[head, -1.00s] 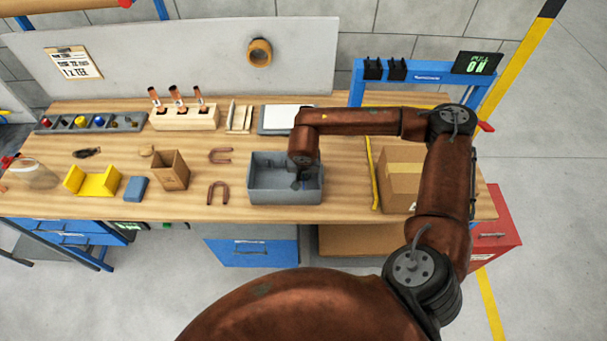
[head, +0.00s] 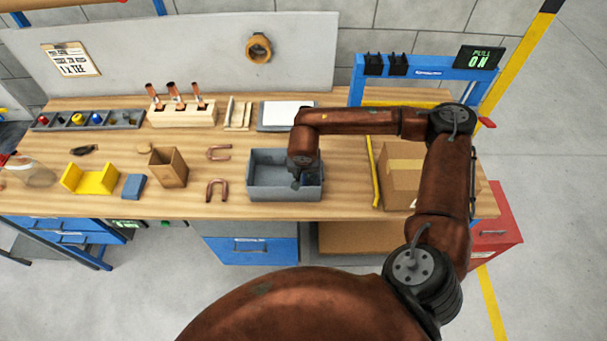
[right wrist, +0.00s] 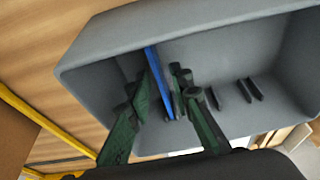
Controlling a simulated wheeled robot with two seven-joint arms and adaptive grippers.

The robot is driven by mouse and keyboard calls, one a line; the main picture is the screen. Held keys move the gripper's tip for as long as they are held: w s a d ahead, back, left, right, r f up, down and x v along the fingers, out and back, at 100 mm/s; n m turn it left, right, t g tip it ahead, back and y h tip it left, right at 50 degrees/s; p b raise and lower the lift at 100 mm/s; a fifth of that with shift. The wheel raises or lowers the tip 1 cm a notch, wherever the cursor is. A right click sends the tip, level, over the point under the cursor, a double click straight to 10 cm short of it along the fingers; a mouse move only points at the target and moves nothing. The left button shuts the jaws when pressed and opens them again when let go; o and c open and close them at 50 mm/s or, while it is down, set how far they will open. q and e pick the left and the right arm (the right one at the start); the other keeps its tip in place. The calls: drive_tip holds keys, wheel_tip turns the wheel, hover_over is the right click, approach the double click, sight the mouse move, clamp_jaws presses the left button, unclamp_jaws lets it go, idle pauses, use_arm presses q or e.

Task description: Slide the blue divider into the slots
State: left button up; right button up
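The grey bin (head: 262,194) stands on the workbench near its front edge. My right gripper (head: 297,183) reaches down into the right part of the bin. In the right wrist view, the blue divider (right wrist: 153,62) stands on edge inside the bin, between the two dark green fingers of my right gripper (right wrist: 163,88). Dark slot ribs (right wrist: 248,90) show on the bin to the right of the divider. My left gripper is not in view.
A cardboard box (head: 402,180) stands right of the bin, past a yellow strip (head: 373,172). Copper bends (head: 216,190) lie left of the bin. A grey tray with a white sheet (head: 287,114) lies behind it. Bare wood shows around the bin.

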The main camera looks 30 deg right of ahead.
drive_tip(key=shift+o, duration=0.2)
drive_tip(key=v, duration=1.2)
idle(0.4)
